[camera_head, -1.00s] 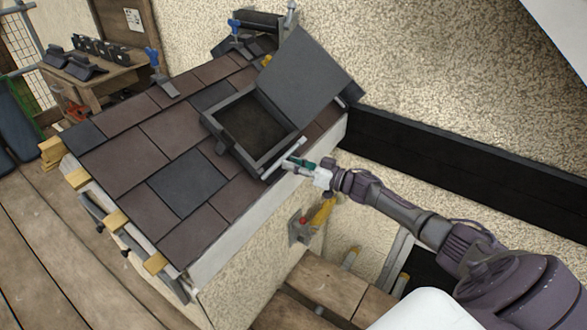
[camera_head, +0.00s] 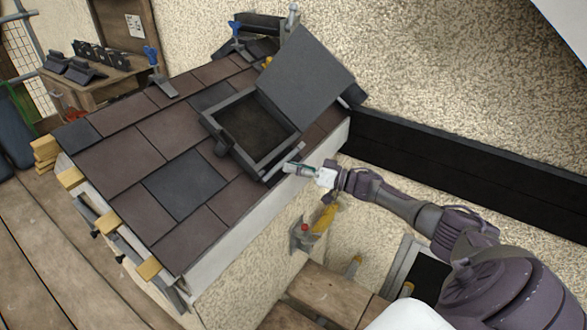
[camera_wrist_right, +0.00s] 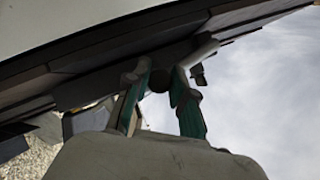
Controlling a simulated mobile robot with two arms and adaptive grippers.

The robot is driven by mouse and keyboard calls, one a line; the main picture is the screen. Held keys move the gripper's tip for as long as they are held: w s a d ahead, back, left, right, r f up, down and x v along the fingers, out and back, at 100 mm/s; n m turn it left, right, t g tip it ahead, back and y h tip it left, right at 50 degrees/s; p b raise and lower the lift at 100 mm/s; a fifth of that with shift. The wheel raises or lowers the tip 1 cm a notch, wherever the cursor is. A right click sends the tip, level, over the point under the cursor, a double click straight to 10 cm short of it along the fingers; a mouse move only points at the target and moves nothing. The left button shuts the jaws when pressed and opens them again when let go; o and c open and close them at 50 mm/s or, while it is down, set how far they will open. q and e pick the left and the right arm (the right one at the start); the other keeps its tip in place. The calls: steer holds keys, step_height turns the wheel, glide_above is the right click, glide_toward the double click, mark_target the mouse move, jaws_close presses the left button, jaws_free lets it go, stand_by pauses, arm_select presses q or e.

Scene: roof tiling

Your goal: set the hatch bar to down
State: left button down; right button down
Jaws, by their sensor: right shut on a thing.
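The roof hatch has a dark square frame (camera_head: 213,128) set in the tiles, and its grey lid (camera_head: 305,72) stands open, tilted back. The hatch bar (camera_head: 297,151) is a slim grey bar along the frame's lower right side. My right gripper (camera_head: 287,167) reaches it from the right and is shut on it near its middle. In the right wrist view, the teal-lined fingers (camera_wrist_right: 158,85) stand either side of a dark round part, and the bar's pale end (camera_wrist_right: 203,52) shows beyond. The fingers partly hide the bar. My left gripper is not in view.
Brown and dark tiles (camera_head: 130,185) cover the sloping roof around the hatch. A white edge board (camera_head: 225,255) runs below my right gripper. A yellow tool (camera_head: 326,217) hangs on the wall under it. A black band (camera_head: 450,180) runs along the wall at right.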

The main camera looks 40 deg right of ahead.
steer(key=c, duration=1.4)
jaws_free()
steer(key=shift+w+a+r, duration=0.1)
steer(key=shift+r, duration=0.1)
steer(key=o, duration=0.4)
steer(key=shift+w+a+f, duration=0.15)
steer(key=shift+w+a, duration=0.1)
steer(key=v, duration=1.2)
steer(key=shift+s+d, duration=0.1)
